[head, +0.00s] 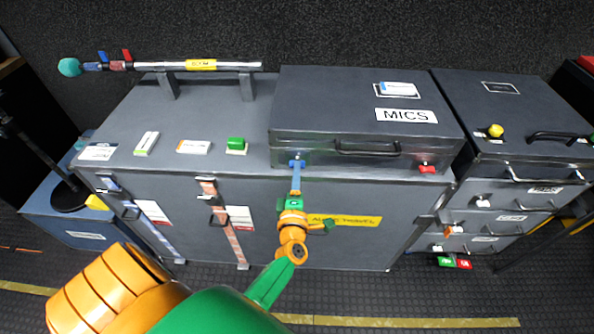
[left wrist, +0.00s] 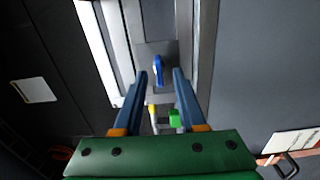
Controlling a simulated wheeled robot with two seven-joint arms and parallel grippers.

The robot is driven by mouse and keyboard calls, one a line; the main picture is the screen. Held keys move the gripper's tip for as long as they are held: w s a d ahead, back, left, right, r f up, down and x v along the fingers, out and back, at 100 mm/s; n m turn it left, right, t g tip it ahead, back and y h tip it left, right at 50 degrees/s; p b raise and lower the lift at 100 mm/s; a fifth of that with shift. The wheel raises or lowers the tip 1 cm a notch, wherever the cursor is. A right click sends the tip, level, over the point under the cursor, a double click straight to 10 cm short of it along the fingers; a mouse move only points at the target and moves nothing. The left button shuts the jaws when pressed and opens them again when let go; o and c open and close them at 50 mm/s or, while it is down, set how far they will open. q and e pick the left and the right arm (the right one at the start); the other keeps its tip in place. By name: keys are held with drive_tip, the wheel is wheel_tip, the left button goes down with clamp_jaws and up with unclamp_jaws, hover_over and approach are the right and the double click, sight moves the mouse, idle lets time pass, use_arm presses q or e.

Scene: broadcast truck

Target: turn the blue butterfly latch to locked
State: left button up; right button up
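The blue butterfly latch (head: 297,162) is on the front of the dark case labelled MICS (head: 400,145), left of its handle. In the left wrist view the latch (left wrist: 158,69) shows as a small blue wing on a grey metal plate, pointing roughly up and down in the picture. My left gripper (head: 296,170) reaches up to the latch from below in the head view. In the left wrist view my left gripper (left wrist: 160,74) is open, with one blue finger on each side of the latch and gaps visible between. My right gripper is not in view.
A red latch (head: 427,168) is on the right of the same case front. The case stands on a larger grey trunk (head: 180,170) with a green block (head: 237,144) and a microphone pole (head: 200,65). Drawers (head: 490,215) stand to the right.

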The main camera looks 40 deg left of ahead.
use_arm(q)
drive_tip(key=v, duration=0.5)
drive_tip(key=shift+s+d, duration=0.15)
drive_tip(key=shift+s, duration=0.2)
drive_tip(key=s+d+f+m+g+h, duration=0.2)
drive_tip(key=s+d+f+m+h, duration=0.15)
drive_tip(key=f+m, duration=0.3)
drive_tip(key=s+d+f+m+g+h, duration=0.25)
drive_tip(key=s+d+f+m, duration=0.2)
drive_tip(key=f, duration=0.35)
drive_tip(key=s+d+f+m+g+h, duration=0.1)
drive_tip(key=s+d+f+m+h, duration=0.25)
drive_tip(key=f+m, duration=0.4)
drive_tip(key=s+a+f+m+g, duration=0.2)
drive_tip(key=s+f+m+g, duration=0.2)
drive_tip(key=s, duration=0.6)
drive_tip(key=s+a+f+m+g, duration=0.3)
drive_tip(key=s+f+m+g, duration=0.1)
drive_tip(key=s, duration=0.6)
drive_tip(key=shift+s+a+f+g+p, duration=0.25)
drive_tip(key=shift+f+g+p, duration=0.1)
drive_tip(key=shift+f, duration=0.45)
